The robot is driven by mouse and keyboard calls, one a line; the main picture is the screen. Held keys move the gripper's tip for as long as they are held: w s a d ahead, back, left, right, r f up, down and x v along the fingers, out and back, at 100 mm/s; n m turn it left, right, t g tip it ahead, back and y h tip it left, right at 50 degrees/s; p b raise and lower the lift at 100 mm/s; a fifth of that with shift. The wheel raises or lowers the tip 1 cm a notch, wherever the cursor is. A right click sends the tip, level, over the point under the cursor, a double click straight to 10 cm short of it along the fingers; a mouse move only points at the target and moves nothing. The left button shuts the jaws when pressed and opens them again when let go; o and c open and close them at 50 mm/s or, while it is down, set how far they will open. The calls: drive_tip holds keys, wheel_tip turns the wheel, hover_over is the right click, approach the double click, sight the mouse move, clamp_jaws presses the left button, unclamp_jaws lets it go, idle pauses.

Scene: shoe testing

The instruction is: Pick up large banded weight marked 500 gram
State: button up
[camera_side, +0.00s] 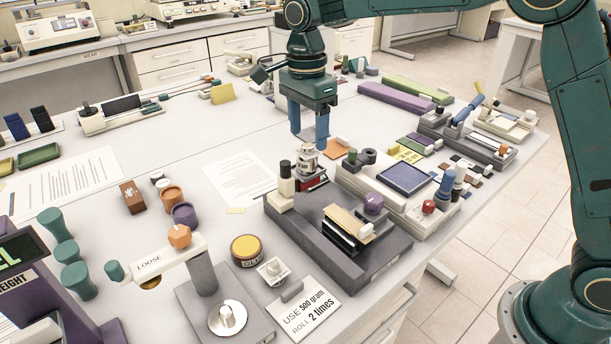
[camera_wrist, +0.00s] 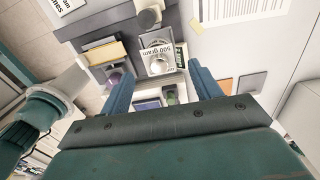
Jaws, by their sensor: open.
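The large banded weight marked 500 gram (camera_side: 308,163) is a pale metallic cylinder with a light label band. It stands upright on a red-edged part of the dark grey device (camera_side: 379,264). In the wrist view the weight (camera_wrist: 158,66) shows its "500 gram" label, framed between my fingers. My gripper (camera_side: 308,139) is open and empty, pointing down, with its blue fingertips close around or just above the weight's top. The wrist view shows the gripper (camera_wrist: 161,75) with a finger on each side; I cannot tell how far they reach down it.
A dark-topped cylinder (camera_side: 287,180) stands close left of the weight. A white instrument with a blue screen (camera_side: 405,178) is close on the right. A card reading "USE 500 gram ROLL 2 times" (camera_side: 306,310) lies in front. A paper sheet (camera_side: 237,177) lies on open table to the left.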

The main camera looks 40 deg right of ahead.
sight(307, 145)
drive_tip(key=shift+s+a+f, duration=0.1)
drive_tip(key=shift+s+f, duration=0.05)
drive_tip(key=shift+f, duration=2.45)
drive_tip(key=shift+r, duration=0.1)
clamp_jaws()
drive_tip(key=shift+r, duration=5)
